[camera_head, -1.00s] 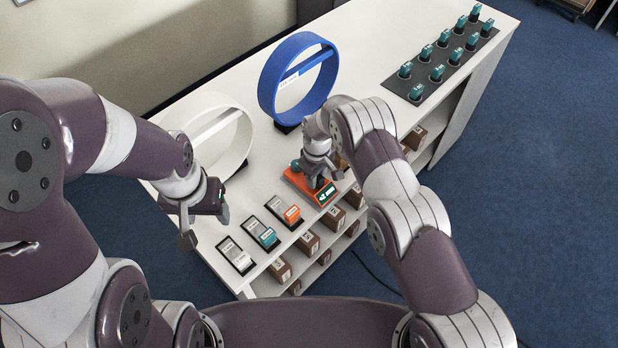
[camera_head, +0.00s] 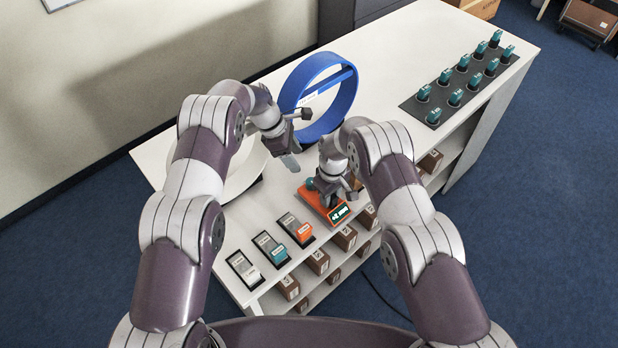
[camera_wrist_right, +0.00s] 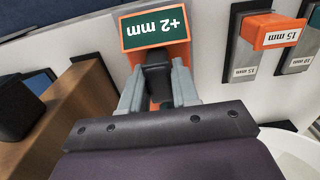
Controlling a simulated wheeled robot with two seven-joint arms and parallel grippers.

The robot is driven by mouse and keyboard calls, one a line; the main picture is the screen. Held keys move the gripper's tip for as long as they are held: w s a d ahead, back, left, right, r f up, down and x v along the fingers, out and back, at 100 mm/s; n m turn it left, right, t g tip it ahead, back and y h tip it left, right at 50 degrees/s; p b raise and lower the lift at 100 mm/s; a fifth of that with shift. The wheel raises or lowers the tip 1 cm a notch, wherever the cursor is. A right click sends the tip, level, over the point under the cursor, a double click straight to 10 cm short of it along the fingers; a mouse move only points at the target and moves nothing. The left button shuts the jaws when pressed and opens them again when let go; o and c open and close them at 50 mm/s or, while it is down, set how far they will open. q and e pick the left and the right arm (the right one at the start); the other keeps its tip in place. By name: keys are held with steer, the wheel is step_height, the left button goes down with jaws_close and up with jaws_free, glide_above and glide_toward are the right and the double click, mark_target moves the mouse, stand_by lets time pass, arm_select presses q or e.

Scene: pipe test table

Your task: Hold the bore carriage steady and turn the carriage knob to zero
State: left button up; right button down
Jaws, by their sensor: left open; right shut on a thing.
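The orange bore carriage (camera_head: 322,207) sits near the table's front edge. Its green display (camera_head: 340,214) reads +2 mm in the right wrist view (camera_wrist_right: 155,27), where it appears upside down. A teal knob (camera_head: 310,183) stands at the carriage's left rear. My right gripper (camera_head: 335,186) is over the carriage; in the right wrist view its fingers are shut on a dark upright grip (camera_wrist_right: 157,75) behind the display. My left gripper (camera_head: 297,138) is open and empty, above the table in front of the blue ring and apart from the knob.
A blue ring (camera_head: 291,92) stands behind the grippers, and a white ring (camera_head: 236,182) is partly hidden by my left arm. Several labelled slides (camera_head: 245,269) lie left of the carriage. A dark tray (camera_head: 427,112) of teal plugs is at the back right. Brown boxes (camera_head: 345,237) fill the shelves below.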

mark_target(309, 181)
arm_select(q)
steer(key=x, duration=1.1)
steer(key=shift+f, duration=0.1)
steer(key=shift+c, duration=0.3)
